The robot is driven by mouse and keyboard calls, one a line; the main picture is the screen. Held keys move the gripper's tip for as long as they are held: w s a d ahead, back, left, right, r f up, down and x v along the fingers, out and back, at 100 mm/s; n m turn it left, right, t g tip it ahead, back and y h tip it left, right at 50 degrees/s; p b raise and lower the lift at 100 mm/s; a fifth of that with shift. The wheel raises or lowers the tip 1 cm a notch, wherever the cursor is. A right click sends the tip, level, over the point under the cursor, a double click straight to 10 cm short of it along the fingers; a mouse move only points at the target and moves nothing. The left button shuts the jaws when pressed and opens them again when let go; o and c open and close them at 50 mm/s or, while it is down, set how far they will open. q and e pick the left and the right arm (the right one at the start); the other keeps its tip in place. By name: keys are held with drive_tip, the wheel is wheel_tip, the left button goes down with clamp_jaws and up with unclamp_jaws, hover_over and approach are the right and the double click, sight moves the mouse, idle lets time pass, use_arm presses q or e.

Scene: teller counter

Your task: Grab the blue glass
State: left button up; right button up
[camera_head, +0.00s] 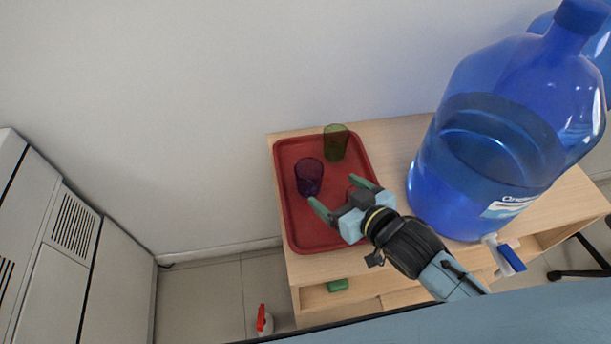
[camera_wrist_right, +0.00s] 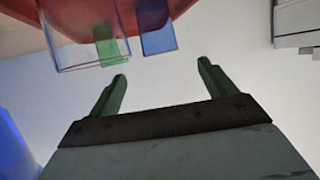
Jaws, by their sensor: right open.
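The blue glass (camera_head: 309,177) looks dark purple-blue and stands upright on the red tray (camera_head: 293,222), left of centre. In the right wrist view the blue glass (camera_wrist_right: 158,30) shows at the top, beyond the fingertips. My right gripper (camera_head: 339,193) is open over the tray's right part, with its fingers pointing up-left. The blue glass is just beyond the fingers, apart from them. Its two green fingers also show in the right wrist view (camera_wrist_right: 161,72), with nothing between them. My left gripper is not in view.
A green glass (camera_head: 335,142) stands at the tray's back. A clear glass (camera_wrist_right: 82,38) is close by the right gripper, partly hidden by it in the head view. A large blue water bottle (camera_head: 485,140) stands on the wooden table (camera_head: 400,135) to the right. A wall is behind.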

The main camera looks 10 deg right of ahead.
sight(302, 166)
drive_tip(key=x, duration=0.7)
drive_tip(key=shift+w+a+f+b, duration=0.1)
drive_tip(key=shift+w+b, duration=0.15)
drive_tip(key=shift+b, duration=0.15)
drive_tip(key=shift+w+a+f, duration=0.15)
drive_tip(key=shift+w, duration=0.2)
drive_tip(key=b+x, duration=0.1)
drive_tip(key=x, duration=0.4)
drive_tip(key=shift+w, duration=0.1)
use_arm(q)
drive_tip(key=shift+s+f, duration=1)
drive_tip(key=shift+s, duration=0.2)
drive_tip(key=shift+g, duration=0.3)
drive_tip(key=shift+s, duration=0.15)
use_arm(e)
drive_tip(key=c, duration=1.1)
